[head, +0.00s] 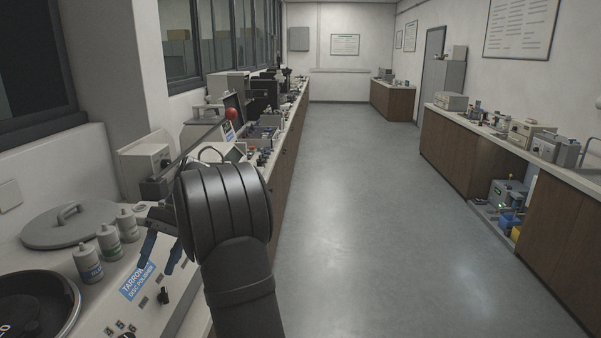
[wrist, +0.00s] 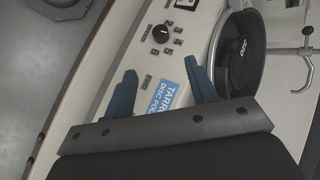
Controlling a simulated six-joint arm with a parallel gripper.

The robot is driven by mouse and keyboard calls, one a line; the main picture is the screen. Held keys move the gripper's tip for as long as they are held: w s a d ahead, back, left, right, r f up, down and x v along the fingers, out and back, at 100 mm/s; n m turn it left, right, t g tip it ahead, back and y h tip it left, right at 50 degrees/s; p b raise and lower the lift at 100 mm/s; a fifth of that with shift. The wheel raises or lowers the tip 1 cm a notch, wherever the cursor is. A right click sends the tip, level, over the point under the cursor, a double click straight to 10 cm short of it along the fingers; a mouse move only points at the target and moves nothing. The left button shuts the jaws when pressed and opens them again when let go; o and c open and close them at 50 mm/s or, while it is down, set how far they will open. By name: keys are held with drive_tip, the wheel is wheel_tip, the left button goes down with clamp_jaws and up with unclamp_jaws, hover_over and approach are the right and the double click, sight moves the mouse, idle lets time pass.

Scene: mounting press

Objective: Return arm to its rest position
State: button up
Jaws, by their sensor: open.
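My gripper (head: 160,250) hangs over the disc polisher's front panel in the head view, with its blue fingers apart. My dark arm hides part of the bench behind it. In the wrist view my gripper (wrist: 162,92) shows two blue fingers spread wide with nothing between them. The disc polisher (head: 110,312) lies below, with its blue label (wrist: 172,98) visible between and beyond the fingers. I cannot tell how high the fingers are above the panel.
The polisher's dark round bowl (head: 40,305), a grey lid (head: 70,224) and three small bottles (head: 108,240) stand at the left. A red ball-topped lever (head: 231,114) rises farther along the bench. The grey floor (head: 350,210) is clear to the right.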

sight(133, 337)
drive_tip(key=x, duration=1.6)
drive_tip(key=shift+f, duration=0.1)
drive_tip(key=shift+w, duration=0.1)
